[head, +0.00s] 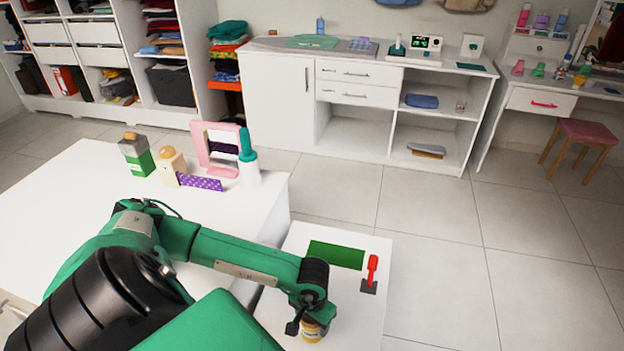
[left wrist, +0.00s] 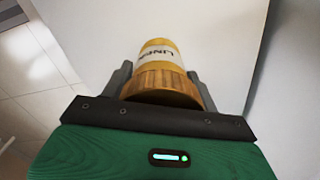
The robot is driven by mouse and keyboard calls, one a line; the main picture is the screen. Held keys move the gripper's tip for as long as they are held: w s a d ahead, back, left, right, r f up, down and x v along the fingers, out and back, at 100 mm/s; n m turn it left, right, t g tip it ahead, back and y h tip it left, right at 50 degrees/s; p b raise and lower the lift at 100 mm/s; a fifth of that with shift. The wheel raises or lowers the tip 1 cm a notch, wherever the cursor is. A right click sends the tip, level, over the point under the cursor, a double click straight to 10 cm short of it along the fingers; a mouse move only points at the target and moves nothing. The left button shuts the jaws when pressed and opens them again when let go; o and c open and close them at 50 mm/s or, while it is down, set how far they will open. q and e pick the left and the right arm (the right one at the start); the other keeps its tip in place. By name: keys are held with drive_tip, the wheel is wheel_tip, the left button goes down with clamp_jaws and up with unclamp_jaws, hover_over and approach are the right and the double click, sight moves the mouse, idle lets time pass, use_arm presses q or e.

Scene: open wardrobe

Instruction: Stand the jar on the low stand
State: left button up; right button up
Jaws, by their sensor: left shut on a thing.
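The jar (head: 312,333) is yellowish with a white lettered label and a wooden lid. It shows at the bottom of the head view, partly covered by my arm. In the left wrist view the jar (left wrist: 158,68) lies between the two fingers, lid nearest the camera. My left gripper (head: 308,322) is shut on it; it also shows in the left wrist view (left wrist: 160,85). The low white stand (head: 362,310) is under and around the jar in the head view. I cannot tell whether the jar touches its top. My right gripper is not in view.
Open floor lies right.

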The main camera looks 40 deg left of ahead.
sight(312, 329)
use_arm(q)
wheel_tip(312, 329, down, 4)
drive_tip(key=shift+f, duration=0.25)
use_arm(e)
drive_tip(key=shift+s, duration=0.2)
use_arm(q)
drive_tip(key=shift+f, duration=0.1)
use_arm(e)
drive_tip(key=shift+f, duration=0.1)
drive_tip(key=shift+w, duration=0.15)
use_arm(q)
drive_tip(key=o, duration=0.9)
drive_tip(key=shift+c, duration=0.2)
drive_tip(key=shift+o, duration=0.9)
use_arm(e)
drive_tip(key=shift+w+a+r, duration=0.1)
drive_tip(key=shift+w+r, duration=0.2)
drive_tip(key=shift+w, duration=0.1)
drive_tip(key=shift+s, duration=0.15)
